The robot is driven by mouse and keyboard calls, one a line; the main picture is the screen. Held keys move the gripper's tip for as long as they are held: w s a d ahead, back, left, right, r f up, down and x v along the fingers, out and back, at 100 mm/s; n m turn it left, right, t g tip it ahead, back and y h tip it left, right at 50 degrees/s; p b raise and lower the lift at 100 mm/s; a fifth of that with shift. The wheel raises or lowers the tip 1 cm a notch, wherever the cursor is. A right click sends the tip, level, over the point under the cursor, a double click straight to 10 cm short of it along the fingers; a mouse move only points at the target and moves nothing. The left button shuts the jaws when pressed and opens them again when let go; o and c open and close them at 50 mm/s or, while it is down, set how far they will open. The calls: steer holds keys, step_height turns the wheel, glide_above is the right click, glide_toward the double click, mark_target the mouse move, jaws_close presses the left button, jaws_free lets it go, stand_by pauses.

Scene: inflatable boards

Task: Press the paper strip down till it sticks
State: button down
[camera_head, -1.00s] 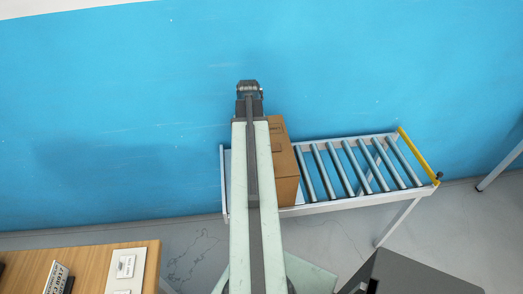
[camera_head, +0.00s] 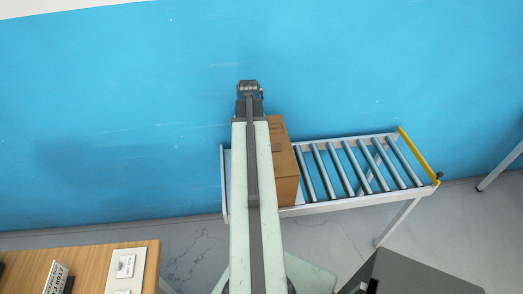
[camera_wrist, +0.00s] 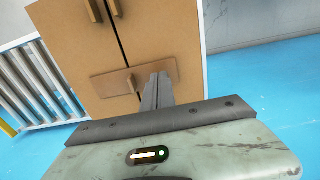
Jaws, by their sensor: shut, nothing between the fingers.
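A brown cardboard box (camera_head: 284,160) stands at the left end of a roller conveyor, partly hidden behind my arm. In the wrist view the box face (camera_wrist: 165,30) has a dark seam running down it. A brown paper strip (camera_wrist: 108,86) lies across this seam, with a small raised brown piece near its middle. My gripper (camera_wrist: 160,76) is shut and empty, its fingertips over the right part of the strip. I cannot tell whether they touch it. In the head view my gripper (camera_head: 249,87) is beyond the box's upper left corner, seen from behind.
The roller conveyor (camera_head: 322,208) has bare rollers to the right of the box and a yellow end bar (camera_head: 418,156). A wooden table (camera_head: 90,262) with small signs is at lower left. A dark grey block (camera_head: 415,275) is at lower right. A blue wall (camera_head: 120,100) fills the back.

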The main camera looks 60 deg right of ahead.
steer(key=shift+f+b, duration=0.7)
steer(key=shift+f, duration=0.1)
stand_by(0.4)
step_height(320, 180, up, 6)
steer(key=p, duration=0.6)
steer(key=shift+r, duration=0.15)
